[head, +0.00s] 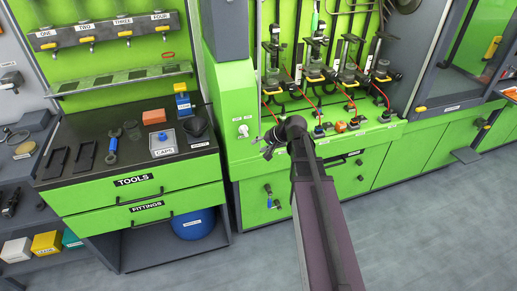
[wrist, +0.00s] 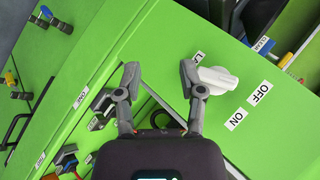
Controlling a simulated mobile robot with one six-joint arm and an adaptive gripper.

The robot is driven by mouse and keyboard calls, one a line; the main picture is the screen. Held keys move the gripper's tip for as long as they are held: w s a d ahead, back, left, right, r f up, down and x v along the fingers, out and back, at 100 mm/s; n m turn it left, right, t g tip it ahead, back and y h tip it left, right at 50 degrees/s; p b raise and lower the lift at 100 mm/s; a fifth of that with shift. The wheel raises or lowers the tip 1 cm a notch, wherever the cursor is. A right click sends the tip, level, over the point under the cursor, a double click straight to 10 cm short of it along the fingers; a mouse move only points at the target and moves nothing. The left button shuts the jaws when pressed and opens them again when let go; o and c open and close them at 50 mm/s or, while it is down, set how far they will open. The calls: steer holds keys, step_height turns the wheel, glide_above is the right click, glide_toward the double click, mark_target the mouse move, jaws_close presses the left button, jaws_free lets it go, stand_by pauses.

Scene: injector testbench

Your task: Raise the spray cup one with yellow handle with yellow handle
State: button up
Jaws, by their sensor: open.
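Several injector stations with yellow handles stand on the green testbench at the back right in the head view. The leftmost station has a yellow handle (head: 268,91) at the lower end of its cup; I cannot read a number on it, so I cannot be sure that it is spray cup one. My gripper (head: 266,147) is in front of the bench, below and apart from this handle. In the wrist view my gripper (wrist: 160,72) is open with nothing between its fingers. Its right finger is close to a white knob (wrist: 218,80); whether they touch is unclear.
ON and OFF labels (wrist: 248,106) sit beside the knob. Red hoses run down to connectors along the bench front. A tool counter (head: 130,150) with a caps box stands at left, below a rail (head: 100,38) labelled ONE to FOUR. The grey floor (head: 430,220) is clear.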

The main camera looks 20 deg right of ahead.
steer(key=shift+s+a+f+g, duration=0.3)
steer(key=shift+s+a, duration=0.15)
steer(key=shift+s, duration=0.1)
steer(key=w+d+r+m+t+h, duration=0.2)
steer(key=w+d+r+m+t, duration=0.3)
steer(key=d, duration=0.2)
steer(key=w+d+r+m+t+h, duration=0.3)
steer(key=w+d+r+m+t, duration=0.1)
steer(key=d, duration=0.4)
steer(key=w+r+m, duration=0.1)
steer(key=m, duration=0.1)
steer(key=shift+w+r+m+t+h+p, duration=0.3)
steer(key=shift+r+t+p, duration=0.05)
steer(key=shift+r+t, duration=0.05)
steer(key=shift+w+a, duration=0.1)
